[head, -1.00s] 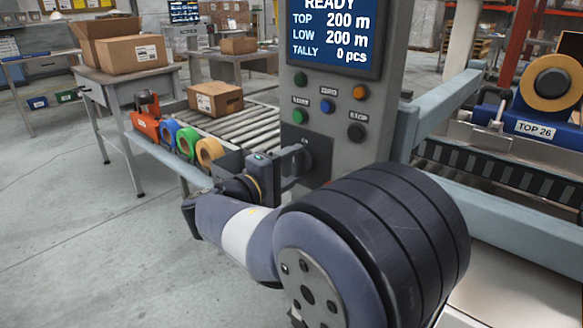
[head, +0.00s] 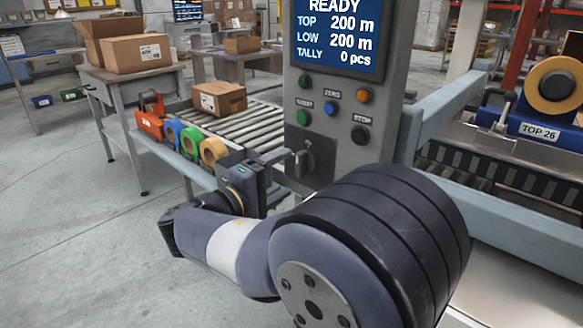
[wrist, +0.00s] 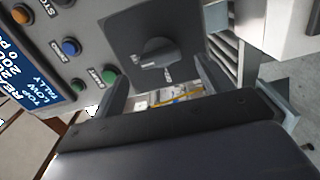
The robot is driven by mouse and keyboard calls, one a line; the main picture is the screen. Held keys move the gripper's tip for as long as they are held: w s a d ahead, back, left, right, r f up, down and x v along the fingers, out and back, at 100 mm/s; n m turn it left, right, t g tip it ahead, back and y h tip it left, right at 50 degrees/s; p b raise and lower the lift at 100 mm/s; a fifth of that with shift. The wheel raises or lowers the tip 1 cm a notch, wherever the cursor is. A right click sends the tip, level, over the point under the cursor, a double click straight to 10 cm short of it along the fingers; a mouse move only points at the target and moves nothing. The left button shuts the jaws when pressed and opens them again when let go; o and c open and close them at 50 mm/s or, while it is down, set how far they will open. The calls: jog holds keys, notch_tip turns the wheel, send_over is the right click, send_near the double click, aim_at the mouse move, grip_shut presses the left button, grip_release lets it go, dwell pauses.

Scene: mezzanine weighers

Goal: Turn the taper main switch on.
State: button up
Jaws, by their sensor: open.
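The main switch (head: 302,163) is a dark rotary knob on a dark square plate low on the grey control column. In the wrist view the knob (wrist: 158,52) and its plate (wrist: 134,22) show clearly, with small marks beside the knob too blurred to read. I cannot tell which setting it points to. My gripper (head: 284,170) is open and empty, just left of the switch in the head view. In the wrist view my gripper (wrist: 172,82) has its fingers on either side below the knob, apart from it.
Above the switch are green, blue, orange and black buttons (head: 330,108) and a lit screen (head: 340,38) reading READY. A roller conveyor (head: 245,130) with tape rolls (head: 190,142) and a carton (head: 219,98) lies left. The taping machine (head: 520,150) stands right.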

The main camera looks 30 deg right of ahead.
aim_at(297, 167)
jog(key=v, duration=0.6)
jog(key=shift+p, duration=0.35)
jog(key=shift+d, duration=0.1)
jog(key=b+x, duration=0.1)
jog(key=x, duration=0.8)
jog(key=shift+b+x, duration=0.3)
jog(key=shift+x, duration=0.55)
